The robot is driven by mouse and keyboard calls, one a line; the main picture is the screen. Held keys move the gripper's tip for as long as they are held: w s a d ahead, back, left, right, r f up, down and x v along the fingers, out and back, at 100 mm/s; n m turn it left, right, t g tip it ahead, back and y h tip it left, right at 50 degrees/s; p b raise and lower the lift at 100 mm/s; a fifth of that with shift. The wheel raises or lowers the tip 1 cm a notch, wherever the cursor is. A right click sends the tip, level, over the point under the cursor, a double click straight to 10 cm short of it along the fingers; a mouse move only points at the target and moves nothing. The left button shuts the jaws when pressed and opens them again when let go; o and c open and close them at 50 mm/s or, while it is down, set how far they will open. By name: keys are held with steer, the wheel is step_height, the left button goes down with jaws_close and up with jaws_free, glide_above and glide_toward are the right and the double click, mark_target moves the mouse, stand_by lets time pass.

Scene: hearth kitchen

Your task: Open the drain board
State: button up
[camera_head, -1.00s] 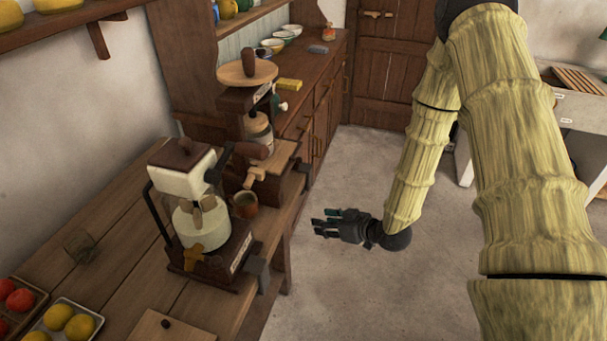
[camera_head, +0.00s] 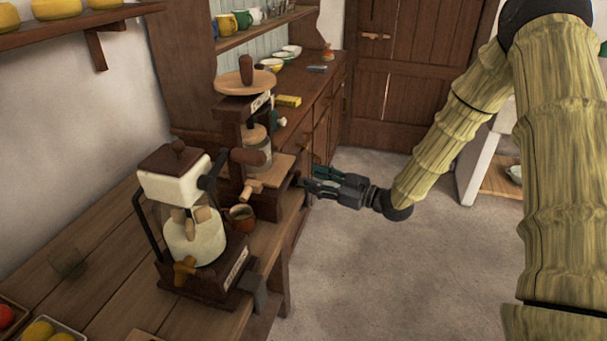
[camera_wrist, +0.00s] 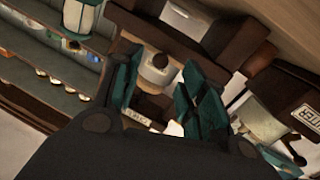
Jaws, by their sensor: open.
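The dark wooden machine (camera_head: 228,125) with a round wooden top stands on the worktop in the head view. A pale wooden board (camera_head: 277,172) juts from it, with a peg-like handle (camera_head: 250,189) on its front side. I cannot tell for sure whether this is the drain board. My gripper (camera_head: 311,181) is open and empty, just right of the board, fingers pointing left towards the machine. In the wrist view my teal fingers (camera_wrist: 160,72) are spread, with brown machine parts (camera_wrist: 160,35) beyond them. Whether they touch anything is unclear.
A cream-and-wood machine (camera_head: 195,225) stands in front on the worktop (camera_head: 110,270), with a brown cup (camera_head: 241,217) beside it. A dark cabinet (camera_head: 325,110) with bowls lies behind. The floor (camera_head: 400,270) to the right is clear.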

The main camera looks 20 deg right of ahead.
steer(key=shift+x, duration=2.35)
steer(key=shift+c, duration=0.2)
jaws_close()
